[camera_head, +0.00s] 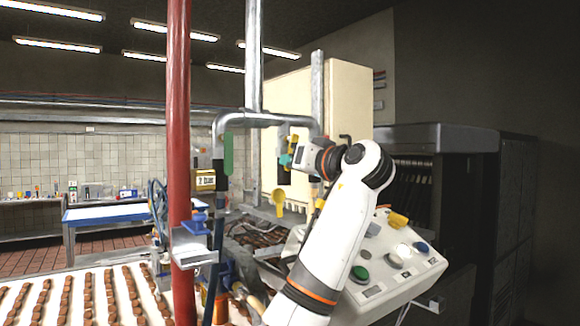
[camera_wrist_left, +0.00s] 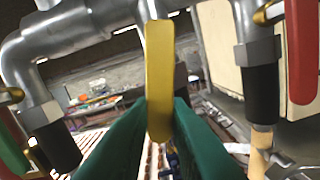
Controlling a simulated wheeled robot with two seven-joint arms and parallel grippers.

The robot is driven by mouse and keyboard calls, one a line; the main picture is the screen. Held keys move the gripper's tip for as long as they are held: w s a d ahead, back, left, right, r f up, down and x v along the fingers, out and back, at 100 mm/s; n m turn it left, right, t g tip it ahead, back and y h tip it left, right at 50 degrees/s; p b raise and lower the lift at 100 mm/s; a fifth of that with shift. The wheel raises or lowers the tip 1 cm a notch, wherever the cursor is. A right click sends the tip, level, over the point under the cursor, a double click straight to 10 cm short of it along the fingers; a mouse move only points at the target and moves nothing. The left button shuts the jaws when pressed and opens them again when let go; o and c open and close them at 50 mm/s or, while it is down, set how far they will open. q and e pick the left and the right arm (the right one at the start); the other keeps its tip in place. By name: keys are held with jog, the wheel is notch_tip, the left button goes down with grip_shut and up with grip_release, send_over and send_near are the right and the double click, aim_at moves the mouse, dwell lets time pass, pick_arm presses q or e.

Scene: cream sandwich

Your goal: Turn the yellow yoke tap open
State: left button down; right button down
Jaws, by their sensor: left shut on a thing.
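The yellow tap handle (camera_wrist_left: 160,65) hangs down in the middle of the left wrist view, below the grey metal pipe. My left gripper (camera_wrist_left: 162,112) has its two green fingers on either side of the handle's lower end and is shut on it. In the head view my left gripper (camera_head: 287,158) is small, at the end of the white arm, just below the horizontal pipe (camera_head: 270,119). The yellow handle there is mostly hidden by the gripper and cannot be made out clearly. My right gripper is in neither view.
A red handle (camera_wrist_left: 302,50) is close on the right in the wrist view. A green handle (camera_head: 228,154) is on the left pipe in the head view. A red post (camera_head: 179,120) stands left of the pipes. A button panel (camera_head: 388,262) sits to the right.

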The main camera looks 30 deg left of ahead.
pick_arm(q)
jog(key=n, duration=0.1)
jog(key=w+n, duration=0.1)
jog(key=n, duration=0.1)
jog(key=shift+w+d+f, duration=0.15)
jog(key=shift+d+f, duration=0.05)
jog(key=shift+d, duration=0.05)
dwell(0.4)
jog(key=c, duration=1.4)
grip_release()
jog(key=shift+w, duration=0.1)
jog(key=shift+o, duration=0.2)
jog(key=b+v, duration=0.4)
jog(key=v, duration=0.8)
jog(key=shift+b, duration=0.35)
